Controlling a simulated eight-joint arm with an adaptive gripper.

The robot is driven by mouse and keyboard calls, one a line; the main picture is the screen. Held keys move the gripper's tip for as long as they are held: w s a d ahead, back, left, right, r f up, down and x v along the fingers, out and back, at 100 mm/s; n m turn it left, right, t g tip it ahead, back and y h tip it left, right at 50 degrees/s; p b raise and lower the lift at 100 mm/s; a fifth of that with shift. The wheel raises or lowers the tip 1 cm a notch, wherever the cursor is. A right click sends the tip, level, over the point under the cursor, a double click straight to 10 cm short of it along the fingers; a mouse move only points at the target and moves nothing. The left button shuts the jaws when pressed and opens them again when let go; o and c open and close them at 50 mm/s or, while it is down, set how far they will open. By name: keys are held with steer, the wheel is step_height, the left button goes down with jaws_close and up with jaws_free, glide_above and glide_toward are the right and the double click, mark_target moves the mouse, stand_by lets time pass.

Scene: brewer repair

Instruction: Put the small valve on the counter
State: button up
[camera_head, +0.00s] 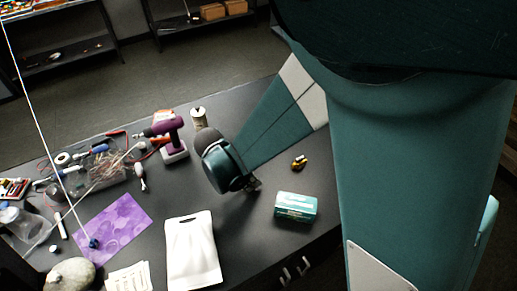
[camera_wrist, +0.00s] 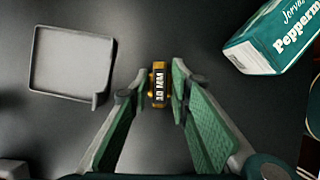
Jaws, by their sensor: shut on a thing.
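The small valve (camera_wrist: 159,84) is a brass-coloured piece with a dark band marked "10 MM". It sits between the fingertips of my gripper (camera_wrist: 158,92) in the wrist view. The fingers have green pads and are shut on it. The dark counter (camera_head: 240,230) lies below, and I cannot tell how high the valve is above it. In the head view my gripper (camera_head: 254,185) is low over the counter, largely hidden by my own wrist, and the valve in it cannot be made out. A separate-looking brass-coloured piece (camera_head: 299,162) shows to its right.
A teal peppermint box (camera_head: 296,207) stands right of my gripper and also shows in the wrist view (camera_wrist: 262,52). A grey square tray (camera_wrist: 98,88) is left in the wrist view. A white pouch (camera_head: 192,252), purple mat (camera_head: 112,222) and purple drill (camera_head: 172,140) lie left.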

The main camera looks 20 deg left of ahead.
steer(key=shift+f, duration=0.2)
steer(key=o, duration=0.9)
steer(key=shift+o, duration=0.2)
steer(key=shift+r, duration=0.25)
steer(key=v, duration=1.2)
